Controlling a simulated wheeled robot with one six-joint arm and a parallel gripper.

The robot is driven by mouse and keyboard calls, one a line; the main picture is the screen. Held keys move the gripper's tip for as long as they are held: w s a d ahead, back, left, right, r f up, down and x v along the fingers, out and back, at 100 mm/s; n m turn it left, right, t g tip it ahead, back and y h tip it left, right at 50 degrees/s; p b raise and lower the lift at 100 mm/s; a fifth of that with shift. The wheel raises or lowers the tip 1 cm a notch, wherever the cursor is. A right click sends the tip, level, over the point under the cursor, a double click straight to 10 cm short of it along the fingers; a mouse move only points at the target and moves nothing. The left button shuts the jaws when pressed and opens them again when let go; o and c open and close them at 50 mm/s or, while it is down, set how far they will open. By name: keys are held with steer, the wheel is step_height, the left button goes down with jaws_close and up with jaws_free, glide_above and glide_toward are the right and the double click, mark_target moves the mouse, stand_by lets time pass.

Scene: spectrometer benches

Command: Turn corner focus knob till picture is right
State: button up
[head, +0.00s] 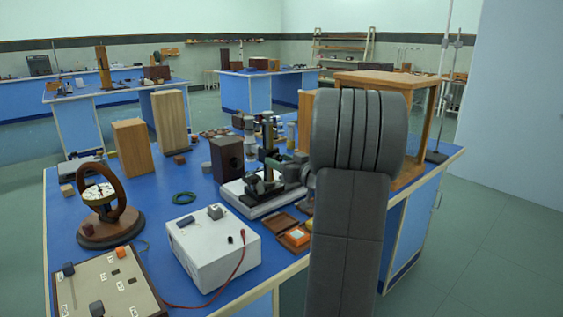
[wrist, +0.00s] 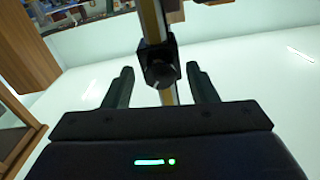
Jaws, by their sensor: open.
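In the wrist view my gripper (wrist: 161,70) is open. Its two dark fingers stand on either side of a black round knob (wrist: 161,76) on a black block, with a visible gap on each side. The block sits on a pale and yellow upright bar (wrist: 153,22). In the head view an instrument with a black upright stand (head: 262,165) stands on a white base (head: 232,190) on the blue bench. My arm covers the area to its right, and my fingers are not clearly seen there. No picture or screen image can be made out.
A dark box (head: 227,158) stands behind the white base. A white box with a red lead (head: 212,250) and a ring instrument (head: 110,212) are nearer. A wooden frame (head: 425,95) stands at the right. Bare blue bench (head: 160,200) shows at the left middle.

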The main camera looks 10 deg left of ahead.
steer(key=c, duration=1)
steer(key=shift+o, duration=0.2)
steer(key=shift+f+m+b, duration=0.15)
steer(key=shift+m+b, duration=0.15)
steer(key=shift+b, duration=0.25)
steer(key=m+b, duration=0.5)
steer(key=m, duration=0.2)
steer(key=shift+m+b, duration=0.4)
steer(key=shift+m, duration=1.2)
